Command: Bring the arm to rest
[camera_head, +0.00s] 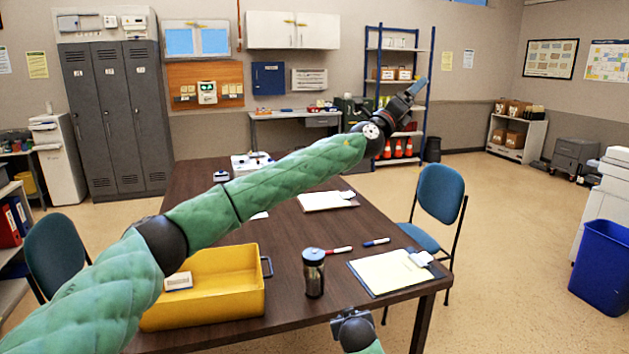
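My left arm, in a green quilted sleeve, reaches from the lower left across the table to the upper right. Its gripper (418,87) is raised in the air, in line with the blue shelf rack behind. It is small and seen along the arm, so I cannot tell whether its fingers are open or shut. I see nothing clearly held in it. At the bottom, the dark end of my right arm (353,327) shows by the table's front edge. Its fingers cannot be made out.
The dark table (310,245) bears a yellow tray (215,305) with a small box (178,281), a metal tumbler (313,273), markers (340,250) and clipboards (390,272). A blue chair (440,195) stands at right. A blue bin (603,265) stands further right on open floor.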

